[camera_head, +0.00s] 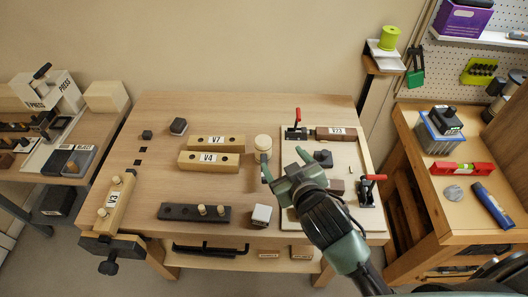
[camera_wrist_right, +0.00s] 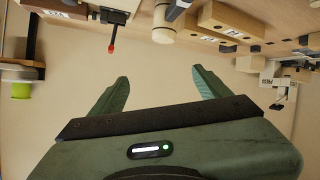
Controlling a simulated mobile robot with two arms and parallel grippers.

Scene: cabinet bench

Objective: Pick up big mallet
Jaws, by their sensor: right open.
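A pale, round-ended wooden piece (camera_head: 263,142) stands near the middle of the bench; it looks like the mallet, but I cannot make out a separate handle. It also shows in the wrist view as a cream cylinder (camera_wrist_right: 163,24) at the top edge. My right gripper (camera_head: 284,157) is open, with nothing between its fingers. In the head view its left fingertip overlaps the near side of the pale piece; whether they touch I cannot tell. In the wrist view both fingers (camera_wrist_right: 160,85) are spread, with the cylinder beyond them. My left gripper is not in view.
Wooden blocks V7 (camera_head: 216,143) and V4 (camera_head: 209,160) lie left of the pale piece. A board (camera_head: 345,160) with red-handled clamps (camera_head: 298,116) is at the right. A grey-white block (camera_head: 261,216) and a dark bar (camera_head: 193,213) lie nearer the front.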

